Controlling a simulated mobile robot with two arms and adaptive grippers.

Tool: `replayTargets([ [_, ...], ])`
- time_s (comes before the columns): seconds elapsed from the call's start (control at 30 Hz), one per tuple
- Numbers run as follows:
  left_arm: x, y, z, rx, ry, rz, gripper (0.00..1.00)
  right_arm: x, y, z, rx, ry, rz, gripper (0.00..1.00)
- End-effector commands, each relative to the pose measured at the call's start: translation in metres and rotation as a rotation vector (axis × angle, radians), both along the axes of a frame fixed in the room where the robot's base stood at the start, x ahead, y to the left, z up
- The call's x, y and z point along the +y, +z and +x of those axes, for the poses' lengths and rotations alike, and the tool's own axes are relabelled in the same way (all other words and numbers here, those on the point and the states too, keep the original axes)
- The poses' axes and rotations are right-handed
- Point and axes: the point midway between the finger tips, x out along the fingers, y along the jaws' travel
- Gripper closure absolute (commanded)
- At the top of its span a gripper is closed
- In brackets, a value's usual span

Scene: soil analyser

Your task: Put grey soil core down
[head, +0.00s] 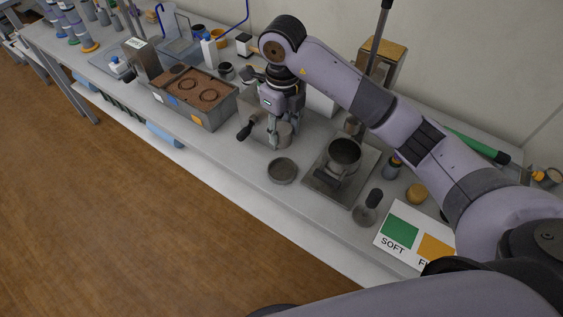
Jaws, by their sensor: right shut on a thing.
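My right gripper (279,128) reaches down over the middle of the bench, its arm coming in from the right. It is shut on a grey cylinder (284,135), which looks like the grey soil core. The core is upright, partly hidden by the fingers, and low over the bench. I cannot tell whether its base touches the surface under it. My left gripper is not in view.
A shallow round grey dish (282,171) lies just in front. A dark pot (345,153) stands on a metal plate to the right. A soil box (218,115) is at left. A SOFT card (399,232) lies near the front edge. A black-handled tool (245,131) is close by.

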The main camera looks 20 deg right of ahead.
Motion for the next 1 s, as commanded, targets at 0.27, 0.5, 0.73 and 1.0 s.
replayTargets([
  [0.27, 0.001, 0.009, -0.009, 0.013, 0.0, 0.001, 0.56, 0.0, -0.07, 0.0, 0.004, 0.0, 0.0, 0.91],
  [0.5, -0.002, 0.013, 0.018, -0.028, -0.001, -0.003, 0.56, 0.0, -0.094, 0.001, -0.002, 0.001, 0.0, 0.91],
  [0.73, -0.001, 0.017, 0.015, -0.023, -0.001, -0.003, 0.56, 0.0, -0.123, 0.0, 0.003, 0.001, 0.001, 0.91],
  [1.0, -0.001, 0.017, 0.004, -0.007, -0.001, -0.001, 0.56, 0.0, -0.137, 0.001, -0.004, 0.002, 0.0, 0.91],
])
